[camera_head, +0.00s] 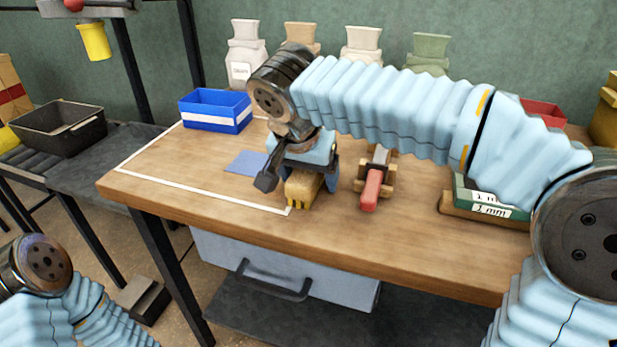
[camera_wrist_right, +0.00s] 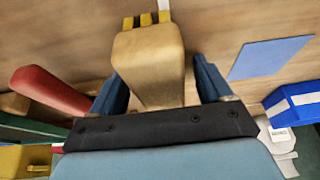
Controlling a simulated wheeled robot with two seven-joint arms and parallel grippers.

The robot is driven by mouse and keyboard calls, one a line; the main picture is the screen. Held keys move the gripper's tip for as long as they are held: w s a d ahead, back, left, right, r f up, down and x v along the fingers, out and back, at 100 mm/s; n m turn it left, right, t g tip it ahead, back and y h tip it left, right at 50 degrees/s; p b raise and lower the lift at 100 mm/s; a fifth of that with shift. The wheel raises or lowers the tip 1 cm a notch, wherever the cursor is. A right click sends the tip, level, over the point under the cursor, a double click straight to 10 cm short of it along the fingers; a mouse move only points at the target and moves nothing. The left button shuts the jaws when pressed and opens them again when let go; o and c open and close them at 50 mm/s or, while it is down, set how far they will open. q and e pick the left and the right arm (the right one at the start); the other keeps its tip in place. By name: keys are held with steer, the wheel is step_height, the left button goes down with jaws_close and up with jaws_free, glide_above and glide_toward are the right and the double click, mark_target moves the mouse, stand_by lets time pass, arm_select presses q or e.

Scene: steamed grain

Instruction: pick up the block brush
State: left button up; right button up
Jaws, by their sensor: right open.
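The block brush (camera_head: 303,190) is a tan wooden block with yellow bristle tufts, lying near the front edge of the wooden workbench. In the right wrist view the brush (camera_wrist_right: 150,62) lies between the two blue fingers of my right gripper (camera_wrist_right: 160,88), with the tufts at its far end. My right gripper (camera_head: 305,176) is open, pointing down over the brush, with a finger on either side and a visible gap at the right finger. The gripper hides the rear of the brush in the head view. My left gripper is out of the picture; only part of that arm shows.
A red-handled tool (camera_head: 371,190) on a wooden holder stands close to the right of the brush. A blue sheet (camera_head: 247,162) and blue bin (camera_head: 216,111) lie left and behind. A green-white box (camera_head: 487,200) is farther right. The bench's front left is clear.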

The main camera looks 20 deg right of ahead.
steer(key=shift+c, duration=0.2)
steer(key=c, duration=1.1)
steer(key=shift+o, duration=0.2)
steer(key=shift+r+p, duration=0.35)
steer(key=shift+p, duration=0.05)
step_height(320, 180, up, 3)
steer(key=shift+r, duration=0.1)
steer(key=s+a+r, duration=0.1)
steer(key=s+r, duration=0.8)
steer(key=s, duration=0.5)
steer(key=shift+a+r, duration=0.15)
steer(key=shift+r, duration=0.1)
